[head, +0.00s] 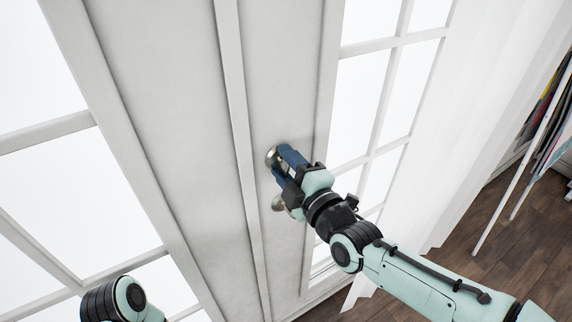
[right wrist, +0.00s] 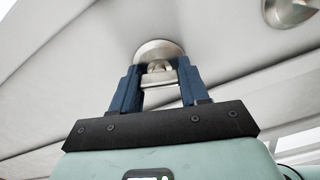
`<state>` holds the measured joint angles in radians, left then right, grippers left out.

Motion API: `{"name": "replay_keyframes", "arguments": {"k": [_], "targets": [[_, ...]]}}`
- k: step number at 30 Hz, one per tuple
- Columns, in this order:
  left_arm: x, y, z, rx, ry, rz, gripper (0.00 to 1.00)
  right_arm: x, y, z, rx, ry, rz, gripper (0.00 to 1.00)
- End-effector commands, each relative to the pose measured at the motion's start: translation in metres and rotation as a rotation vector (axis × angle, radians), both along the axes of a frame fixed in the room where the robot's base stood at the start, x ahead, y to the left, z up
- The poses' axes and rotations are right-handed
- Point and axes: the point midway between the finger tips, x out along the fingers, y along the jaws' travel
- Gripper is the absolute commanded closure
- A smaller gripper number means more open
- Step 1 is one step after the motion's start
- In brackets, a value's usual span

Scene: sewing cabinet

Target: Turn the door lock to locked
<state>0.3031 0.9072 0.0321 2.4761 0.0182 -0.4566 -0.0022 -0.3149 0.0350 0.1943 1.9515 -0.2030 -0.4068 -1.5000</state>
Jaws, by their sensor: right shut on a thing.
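The door lock (head: 271,157) is a round metal fitting on the white door (head: 205,150), above a metal knob (head: 278,203). In the right wrist view the lock (right wrist: 158,49) shows as a round plate with a small turn piece (right wrist: 159,73) in front. My right gripper (head: 283,158) is at the lock and covers part of it in the head view. In the right wrist view its blue fingers (right wrist: 158,82) stand on both sides of the turn piece and are shut on it. My left arm shows only at the bottom left of the head view; its gripper is out of view.
The knob also shows at the top right of the right wrist view (right wrist: 289,10), clear of the fingers. Glass panes (head: 362,95) flank the door panel. A white curtain (head: 465,110) hangs at the right, above a dark wood floor (head: 500,220).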

Motion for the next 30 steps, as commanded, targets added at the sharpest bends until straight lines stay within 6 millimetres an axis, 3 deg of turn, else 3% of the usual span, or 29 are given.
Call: {"name": "replay_keyframes", "arguments": {"k": [13, 30], "targets": [[-0.0030, -0.0013, 0.0023, -0.004, 0.009, -0.004, 0.57, 0.0000, -0.0002, -0.0009, -0.242, -0.149, 0.000, 0.86], [-0.0039, -0.0017, 0.0029, -0.005, 0.011, -0.005, 0.57, 0.0000, 0.0000, -0.0015, -0.301, -0.186, 0.000, 0.85]]}}
